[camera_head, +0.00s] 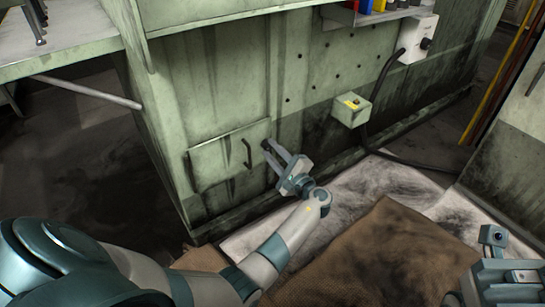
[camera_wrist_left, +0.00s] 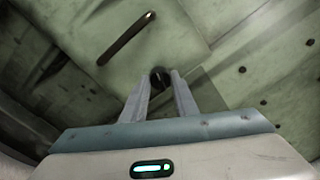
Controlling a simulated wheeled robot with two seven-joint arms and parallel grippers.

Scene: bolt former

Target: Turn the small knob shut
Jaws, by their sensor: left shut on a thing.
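The small dark round knob (camera_wrist_left: 158,76) sits on the green machine panel, between the tips of my left gripper (camera_wrist_left: 160,84) in the left wrist view. The two grey fingers are shut on it from both sides. In the head view my left gripper (camera_head: 267,149) reaches the green panel just right of a hatch, and its fingers mostly hide the knob. How far the knob is turned cannot be told. Part of my right arm's end (camera_head: 505,272) shows at the lower right of the head view; its fingers cannot be made out clearly.
The hatch (camera_head: 212,163) has a dark bar handle (camera_head: 247,154) close left of my left gripper. Brown matting (camera_head: 385,255) covers the floor.

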